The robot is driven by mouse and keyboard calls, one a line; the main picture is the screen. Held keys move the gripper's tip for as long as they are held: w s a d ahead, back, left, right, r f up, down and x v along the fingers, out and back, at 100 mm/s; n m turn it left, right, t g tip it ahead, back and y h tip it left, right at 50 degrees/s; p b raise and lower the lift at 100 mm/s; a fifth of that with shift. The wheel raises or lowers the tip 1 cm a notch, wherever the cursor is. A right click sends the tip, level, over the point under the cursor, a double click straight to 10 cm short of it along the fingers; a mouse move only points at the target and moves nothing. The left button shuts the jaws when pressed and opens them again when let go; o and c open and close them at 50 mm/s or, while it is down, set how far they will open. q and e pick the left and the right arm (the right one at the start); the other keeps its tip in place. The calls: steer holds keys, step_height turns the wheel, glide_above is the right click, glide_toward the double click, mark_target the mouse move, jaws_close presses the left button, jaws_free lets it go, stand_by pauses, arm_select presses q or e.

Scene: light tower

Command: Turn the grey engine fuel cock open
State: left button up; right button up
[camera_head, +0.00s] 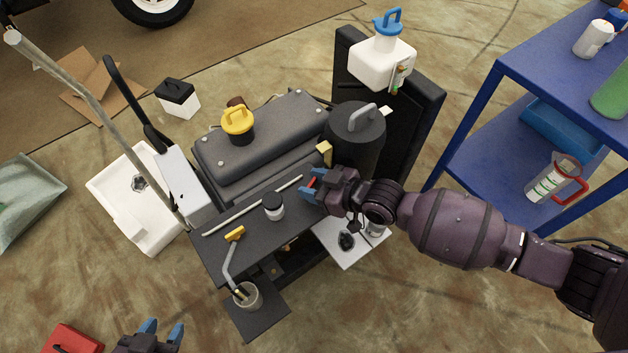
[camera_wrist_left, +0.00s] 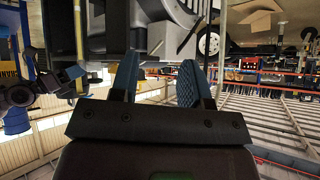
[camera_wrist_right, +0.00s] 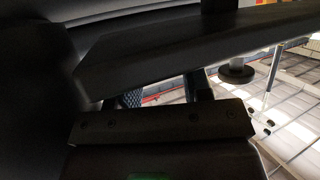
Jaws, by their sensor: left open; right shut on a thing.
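My right gripper (camera_head: 311,187) is shut at the edge of the dark generator's top plate, beside the black cylinder. A small red part (camera_head: 312,182) shows between its blue fingertips; whether this belongs to the fuel cock I cannot tell. No grey fuel cock is clearly visible. In the right wrist view a dark plate (camera_wrist_right: 180,50) covers most of the fingers, and the grip point is hidden. My left gripper (camera_head: 162,330) is open and empty at the bottom of the head view, away from the machine. Its spread blue fingers (camera_wrist_left: 158,85) fill the left wrist view's middle.
The generator (camera_head: 260,145) carries a yellow cap (camera_head: 237,121), a black cylinder (camera_head: 355,130) and a white tank (camera_head: 382,65). A rod, a small jar (camera_head: 273,206) and a yellow-handled tool (camera_head: 235,234) lie on its plate. A blue shelf cart (camera_head: 480,95) stands right.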

steer(key=shift+f+n+g+b, duration=0.2)
steer(key=shift+n+g+b, duration=0.15)
steer(key=shift+b, duration=0.2)
steer(key=shift+r+y, duration=0.1)
steer(key=shift+y, duration=0.2)
arm_select(q)
steer(key=shift+w+d+r+m+b, duration=0.1)
steer(key=shift+w+d+m+b, duration=0.25)
steer(key=shift+w+m+b, duration=0.25)
arm_select(e)
steer(key=shift+w+r+n+g, duration=0.1)
steer(key=shift+r+n+g, duration=0.15)
steer(key=shift+n+g, duration=0.1)
steer(key=o, duration=0.9)
arm_select(q)
steer(key=shift+s, duration=0.1)
arm_select(e)
steer(key=shift+f, duration=0.1)
arm_select(q)
steer(key=shift+f, duration=0.2)
arm_select(e)
steer(key=shift+d, duration=0.1)
